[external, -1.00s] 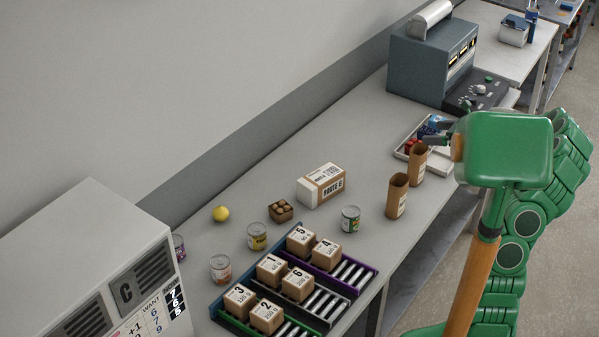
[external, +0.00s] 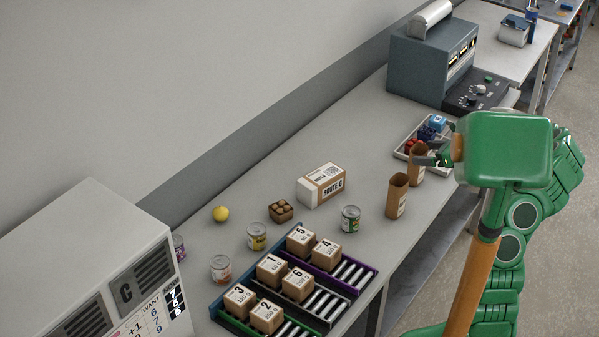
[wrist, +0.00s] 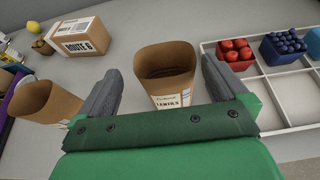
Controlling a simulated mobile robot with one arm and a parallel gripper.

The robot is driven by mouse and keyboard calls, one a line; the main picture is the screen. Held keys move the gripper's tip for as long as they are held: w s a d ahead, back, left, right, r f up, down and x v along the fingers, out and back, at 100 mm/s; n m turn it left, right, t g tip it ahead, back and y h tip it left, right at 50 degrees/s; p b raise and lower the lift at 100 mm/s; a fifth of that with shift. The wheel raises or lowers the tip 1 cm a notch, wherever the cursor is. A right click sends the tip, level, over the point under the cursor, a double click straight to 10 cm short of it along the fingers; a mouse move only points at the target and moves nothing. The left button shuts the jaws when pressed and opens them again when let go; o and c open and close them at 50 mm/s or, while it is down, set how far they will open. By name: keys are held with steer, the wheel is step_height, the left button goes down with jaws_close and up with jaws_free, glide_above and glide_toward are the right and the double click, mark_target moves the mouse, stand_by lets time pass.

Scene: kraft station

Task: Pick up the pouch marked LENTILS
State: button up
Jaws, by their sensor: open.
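Two open-topped brown kraft pouches stand upright on the bench. The farther pouch (external: 417,164) has my gripper (external: 430,154) at it. In the wrist view, my gripper (wrist: 160,66) is open, with one finger on each side of this pouch (wrist: 165,62) and gaps visible between. Its white label is partly hidden by my gripper and too blurred to read surely, though it looks like LENTILS. The other pouch (external: 397,196) stands nearer the camera; in the wrist view it is left of my left finger (wrist: 45,102), its label not readable.
A white divided tray (external: 402,152) with red and blue punnets is close beyond the pouch. Numbered boxes sit on roller racks (external: 325,301) in front.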

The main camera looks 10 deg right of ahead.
mark_target(415, 150)
steer(key=shift+x, duration=2.6)
steer(key=shift+w+d+r, duration=0.15)
steer(key=shift+w, duration=0.05)
steer(key=c, duration=1.2)
steer(key=shift+c, duration=0.3)
steer(key=shift+r, duration=0.1)
